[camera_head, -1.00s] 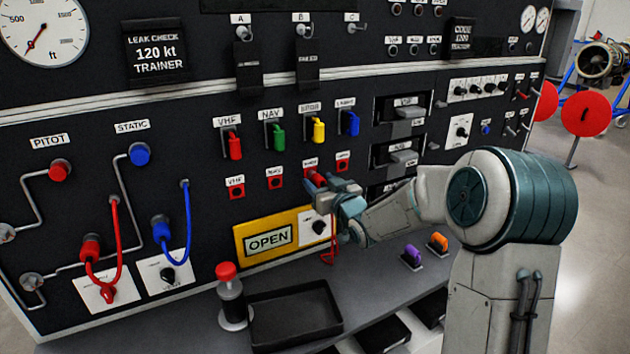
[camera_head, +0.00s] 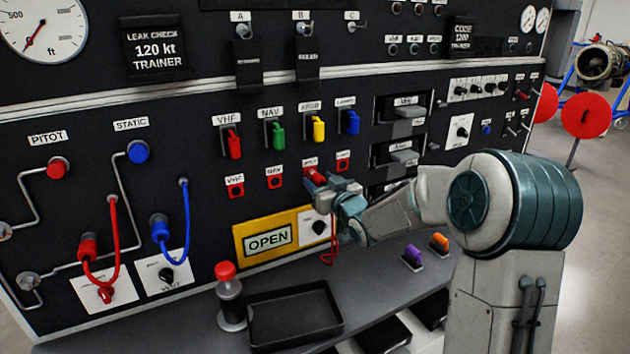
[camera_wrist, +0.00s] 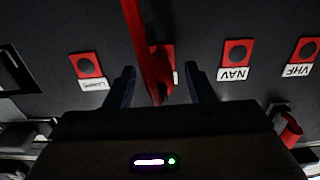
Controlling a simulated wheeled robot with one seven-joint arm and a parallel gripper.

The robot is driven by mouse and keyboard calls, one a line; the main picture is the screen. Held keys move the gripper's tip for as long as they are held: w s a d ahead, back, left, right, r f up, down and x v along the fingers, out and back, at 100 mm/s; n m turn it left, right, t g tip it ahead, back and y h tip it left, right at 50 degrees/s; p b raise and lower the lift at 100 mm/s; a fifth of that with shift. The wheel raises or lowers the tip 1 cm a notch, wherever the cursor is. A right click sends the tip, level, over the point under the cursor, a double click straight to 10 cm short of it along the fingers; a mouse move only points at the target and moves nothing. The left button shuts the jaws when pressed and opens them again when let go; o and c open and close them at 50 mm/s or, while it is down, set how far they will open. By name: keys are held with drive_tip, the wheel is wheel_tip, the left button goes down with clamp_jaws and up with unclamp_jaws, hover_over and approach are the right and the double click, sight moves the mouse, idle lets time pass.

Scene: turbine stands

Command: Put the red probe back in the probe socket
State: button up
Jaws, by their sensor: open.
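The red probe (camera_head: 314,177) is at the third of the red-framed sockets in the row on the black panel. Its red cable (camera_head: 332,252) hangs down below my gripper. In the wrist view the red probe (camera_wrist: 161,88) and its strap-like cable lie between the two fingers, in front of a red socket plate. My gripper (camera_wrist: 159,72) is open, with one finger on each side of the probe. In the head view my gripper (camera_head: 326,186) is close to the panel and partly hides the probe. I cannot tell how deep the probe sits. No socket label reading "probe" is legible.
Coloured plugs (camera_head: 276,133) stick out above. The OPEN sign (camera_head: 240,253) is below left. A black tray (camera_head: 255,328) and a red-capped cylinder (camera_head: 228,292) stand on the shelf.

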sight(322, 183)
clamp_jaws()
drive_tip(key=shift+s+d, duration=0.25)
drive_tip(key=shift+s, duration=0.15)
drive_tip(key=shift+s+d, duration=0.1)
drive_tip(key=shift+s, duration=0.15)
drive_tip(key=shift+v, duration=1.3)
